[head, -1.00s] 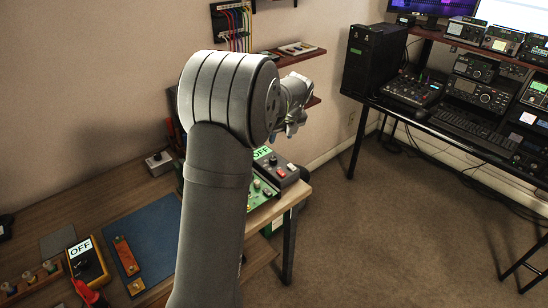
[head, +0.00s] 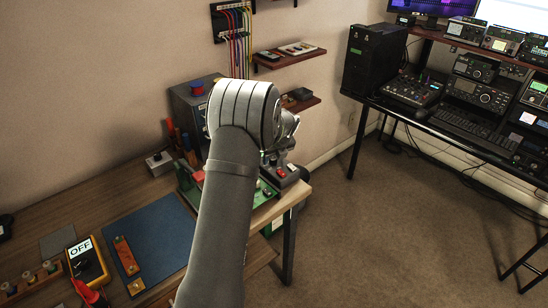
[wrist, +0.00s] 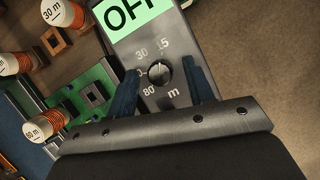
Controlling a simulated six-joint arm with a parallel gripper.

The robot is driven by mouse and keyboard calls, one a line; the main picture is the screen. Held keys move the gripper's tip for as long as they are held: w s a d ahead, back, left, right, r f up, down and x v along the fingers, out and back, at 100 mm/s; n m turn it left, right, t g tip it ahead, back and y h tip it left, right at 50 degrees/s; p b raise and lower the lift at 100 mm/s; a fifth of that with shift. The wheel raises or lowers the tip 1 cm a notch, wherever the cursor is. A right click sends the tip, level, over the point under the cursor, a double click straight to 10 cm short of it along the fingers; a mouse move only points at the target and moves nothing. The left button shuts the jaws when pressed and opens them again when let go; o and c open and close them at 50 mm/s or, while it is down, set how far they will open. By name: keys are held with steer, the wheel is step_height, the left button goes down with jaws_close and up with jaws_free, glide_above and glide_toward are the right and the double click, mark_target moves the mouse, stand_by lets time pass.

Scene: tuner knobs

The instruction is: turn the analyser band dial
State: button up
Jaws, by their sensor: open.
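The analyser band dial (wrist: 159,72) is a small dark round knob on a grey box. Printed marks around it read 30, 15 and 80, with an m below; the mark at its left is partly covered. I cannot tell exactly which mark it points to. The analyser (wrist: 185,40) has a green display reading OFF, cut by the top edge. My gripper (wrist: 159,76) is open, with one dark blue finger on each side of the dial. No contact with the dial is clear. In the head view my arm hides most of the analyser (head: 284,172).
A green circuit board (wrist: 92,92) and labelled copper coils (wrist: 64,14) lie to the left in the wrist view. In the head view a yellow meter (head: 88,262) reading OFF, a blue mat (head: 160,235) and a grey cabinet (head: 190,110) share the bench.

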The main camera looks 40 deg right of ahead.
steer(key=c, duration=1)
